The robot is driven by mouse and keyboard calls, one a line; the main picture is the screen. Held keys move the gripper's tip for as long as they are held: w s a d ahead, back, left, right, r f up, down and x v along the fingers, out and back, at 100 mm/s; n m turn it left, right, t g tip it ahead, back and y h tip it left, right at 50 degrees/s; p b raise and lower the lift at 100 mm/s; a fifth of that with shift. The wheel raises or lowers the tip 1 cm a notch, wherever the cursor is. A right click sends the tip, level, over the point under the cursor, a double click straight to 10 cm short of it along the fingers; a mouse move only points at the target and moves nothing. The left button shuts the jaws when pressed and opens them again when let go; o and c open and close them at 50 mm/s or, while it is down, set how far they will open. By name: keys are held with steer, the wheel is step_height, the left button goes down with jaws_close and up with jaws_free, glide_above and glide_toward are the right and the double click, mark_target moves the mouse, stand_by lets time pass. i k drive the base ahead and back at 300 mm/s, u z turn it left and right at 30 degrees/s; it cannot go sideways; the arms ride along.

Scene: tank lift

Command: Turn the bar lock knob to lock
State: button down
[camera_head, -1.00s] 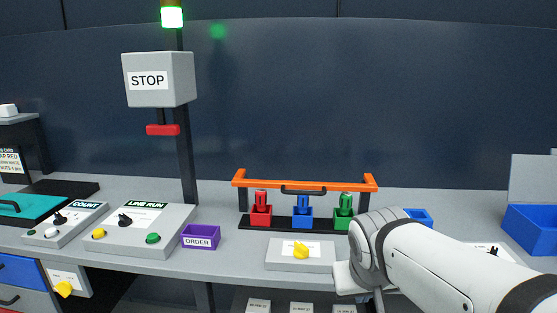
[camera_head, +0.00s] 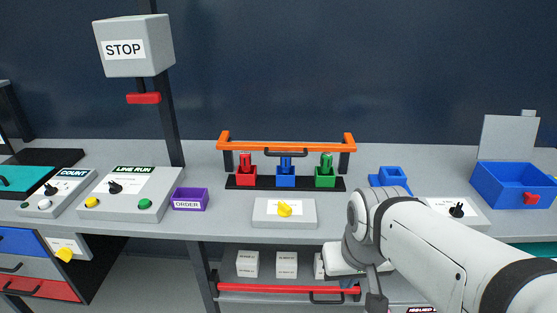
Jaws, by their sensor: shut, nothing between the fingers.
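A yellow knob (camera_head: 285,209) sits on a pale grey box (camera_head: 265,213) at the bench's front edge, before the orange bar (camera_head: 290,147). I take it for the bar lock knob; its label is too small to read. The bar spans red, blue and green holders, each with a same-coloured piece standing in it. My gripper (camera_head: 376,303) hangs at the lower edge of the view, right of and below the knob, in front of the bench. It is shut and empty, apart from the knob. My arm hides part of the bench there.
A purple ORDER tray (camera_head: 191,199) and the LINE RUN panel (camera_head: 128,195) stand to the left. A black-knobbed panel (camera_head: 457,210) and a blue bin (camera_head: 513,184) are at right. Below the bench, a red rail (camera_head: 285,289) fronts a shelf with white boxes.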

mark_target(284, 211)
steer(key=z, duration=0.05)
steer(key=k, duration=1.1)
steer(key=u, duration=0.6)
steer(key=i, duration=1.65)
steer(key=z, duration=0.75)
